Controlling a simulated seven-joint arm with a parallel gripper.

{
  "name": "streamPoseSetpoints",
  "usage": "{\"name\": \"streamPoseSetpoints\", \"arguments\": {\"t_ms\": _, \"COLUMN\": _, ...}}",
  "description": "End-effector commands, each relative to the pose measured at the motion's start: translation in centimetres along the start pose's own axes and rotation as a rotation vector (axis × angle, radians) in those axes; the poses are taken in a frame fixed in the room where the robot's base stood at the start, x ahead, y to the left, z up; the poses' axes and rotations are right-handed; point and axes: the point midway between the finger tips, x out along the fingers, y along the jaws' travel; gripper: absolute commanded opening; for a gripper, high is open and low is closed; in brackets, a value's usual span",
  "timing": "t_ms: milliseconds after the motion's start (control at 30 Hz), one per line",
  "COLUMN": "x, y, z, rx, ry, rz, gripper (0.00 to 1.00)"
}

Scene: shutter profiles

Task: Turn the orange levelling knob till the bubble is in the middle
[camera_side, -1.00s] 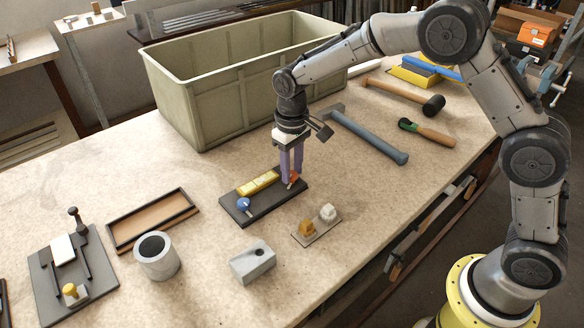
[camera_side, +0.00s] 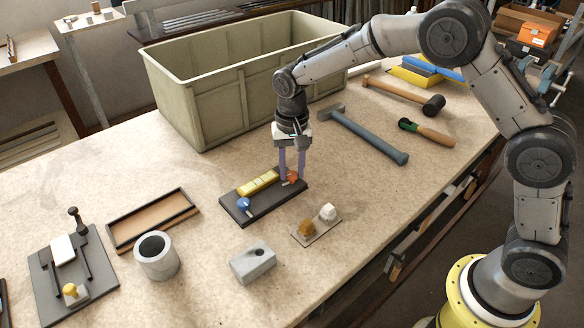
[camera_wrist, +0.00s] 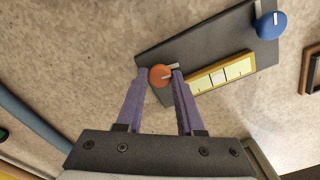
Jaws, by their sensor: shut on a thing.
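The orange levelling knob (camera_wrist: 160,76) sits at one end of a dark plate (camera_side: 240,209), and it also shows in the side view (camera_side: 293,178). My gripper (camera_wrist: 159,74) points down over the plate, with its two purple fingers on either side of the orange knob, shut on it. A white pointer on the knob shows between the fingertips in the wrist view. The yellow level (camera_wrist: 219,72) lies on the plate beside the knob, with a pale window and dark marks. I cannot make out exactly where the bubble is. A blue knob (camera_wrist: 271,25) is at the other end.
A small plate with a tan knob (camera_side: 306,228) and a white knob (camera_side: 328,212) stands just in front. A grey block (camera_side: 253,263) and a grey cup (camera_side: 157,256) are nearer. A large green bin (camera_side: 225,110) and a blue-grey hammer (camera_side: 370,137) lie behind.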

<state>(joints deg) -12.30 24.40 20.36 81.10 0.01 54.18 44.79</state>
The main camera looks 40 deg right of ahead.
Motion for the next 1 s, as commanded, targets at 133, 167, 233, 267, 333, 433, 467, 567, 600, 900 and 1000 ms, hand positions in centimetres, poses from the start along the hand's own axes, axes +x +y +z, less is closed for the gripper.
{"name": "streamPoseSetpoints", "arguments": {"t_ms": 133, "x": -0.23, "y": -0.07, "z": -0.13, "rx": 0.018, "ry": 0.005, "rz": -0.004, "gripper": 0.0}}
{"name": "streamPoseSetpoints", "arguments": {"t_ms": 167, "x": -0.23, "y": -0.07, "z": -0.13, "rx": 0.019, "ry": 0.005, "rz": -0.004, "gripper": 0.0}}
{"name": "streamPoseSetpoints", "arguments": {"t_ms": 233, "x": -0.23, "y": -0.07, "z": -0.13, "rx": 0.021, "ry": 0.005, "rz": -0.004, "gripper": 0.0}}
{"name": "streamPoseSetpoints", "arguments": {"t_ms": 267, "x": -0.23, "y": -0.07, "z": -0.13, "rx": 0.021, "ry": 0.005, "rz": -0.004, "gripper": 0.0}}
{"name": "streamPoseSetpoints", "arguments": {"t_ms": 333, "x": -0.23, "y": -0.07, "z": -0.14, "rx": 0.021, "ry": 0.005, "rz": -0.004, "gripper": 0.0}}
{"name": "streamPoseSetpoints", "arguments": {"t_ms": 433, "x": -0.24, "y": -0.07, "z": -0.14, "rx": 0.021, "ry": 0.005, "rz": -0.004, "gripper": 0.0}}
{"name": "streamPoseSetpoints", "arguments": {"t_ms": 467, "x": -0.24, "y": -0.07, "z": -0.14, "rx": 0.02, "ry": 0.005, "rz": -0.004, "gripper": 0.0}}
{"name": "streamPoseSetpoints", "arguments": {"t_ms": 567, "x": -0.24, "y": -0.07, "z": -0.14, "rx": 0.02, "ry": 0.005, "rz": -0.004, "gripper": 0.46}}
{"name": "streamPoseSetpoints", "arguments": {"t_ms": 600, "x": -0.22, "y": -0.06, "z": -0.13, "rx": 0.02, "ry": 0.005, "rz": -0.004, "gripper": 0.53}}
{"name": "streamPoseSetpoints", "arguments": {"t_ms": 900, "x": -0.08, "y": -0.02, "z": -0.05, "rx": 0.02, "ry": 0.002, "rz": -0.001, "gripper": 0.67}}
{"name": "streamPoseSetpoints", "arguments": {"t_ms": 1000, "x": -0.21, "y": -0.02, "z": -0.05, "rx": 0.02, "ry": 0.002, "rz": -0.001, "gripper": 0.67}}
